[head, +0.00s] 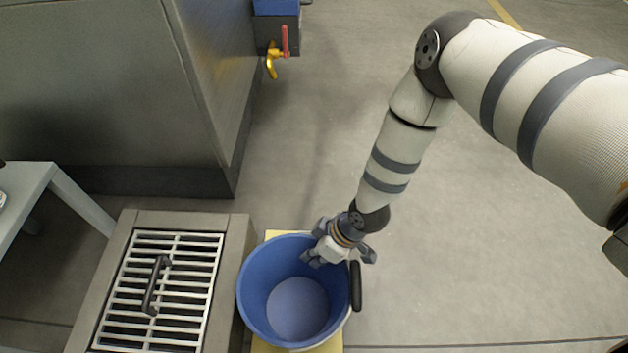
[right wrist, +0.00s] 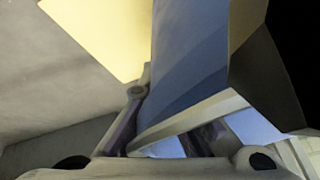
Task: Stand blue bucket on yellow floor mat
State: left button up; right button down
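The blue bucket (head: 258,290) is upright, its open top facing up, with a dark handle (head: 356,286) at its right side. It is over the yellow floor mat (head: 330,344), which it mostly hides. I cannot tell whether the bucket's base touches the mat. My right gripper (head: 338,257) is at the bucket's back-right rim, its fingers around the rim area. In the right wrist view the blue bucket wall (right wrist: 190,60) is close in front of the gripper, with the yellow mat (right wrist: 105,35) behind. Whether the fingers grip the rim is unclear. My left gripper is out of view.
A floor grate (head: 185,270) with a black handle in a stone frame lies just left of the bucket. A large grey metal cabinet (head: 110,90) stands at the upper left, with a yellow tap (head: 271,62) beside it. A pale table (head: 60,185) is at the left. Floor right is clear.

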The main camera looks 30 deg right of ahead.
jog(key=c, duration=1.8)
grip_release()
jog(key=shift+f, duration=0.1)
pick_arm(q)
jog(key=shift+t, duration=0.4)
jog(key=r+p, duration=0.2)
jog(key=p, duration=0.1)
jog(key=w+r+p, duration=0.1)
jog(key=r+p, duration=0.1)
jog(key=p, duration=0.1)
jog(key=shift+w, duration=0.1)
pick_arm(e)
jog(key=v, duration=1.2)
jog(key=shift+r, duration=0.25)
